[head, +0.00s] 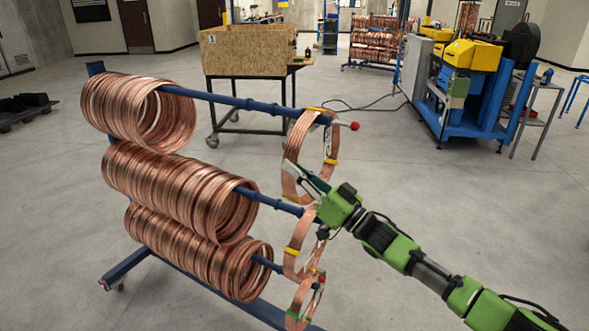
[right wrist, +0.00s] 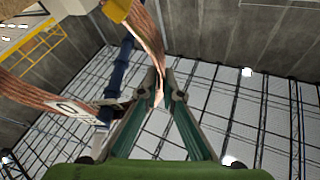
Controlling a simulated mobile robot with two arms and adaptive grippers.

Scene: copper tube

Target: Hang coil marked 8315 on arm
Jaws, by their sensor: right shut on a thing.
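A copper coil (head: 289,153) with yellow bands and a pale tag is around the outer end of the top blue arm (head: 240,102), near its red tip. My right gripper (head: 297,174) is at the coil's lower part, shut on its copper strands. In the right wrist view the fingertips (right wrist: 160,92) meet at a copper strand (right wrist: 150,38). A white label (right wrist: 75,108) shows there, its number unreadable. The blue arm (right wrist: 121,68) shows behind. I cannot tell whether the coil's weight rests on the arm. My left gripper is out of view.
Thick rows of coils fill the inner parts of the top (head: 138,108), middle (head: 180,190) and bottom (head: 198,250) arms. More banded coils hang at the middle (head: 291,262) and bottom (head: 296,305) arm ends, close below my gripper.

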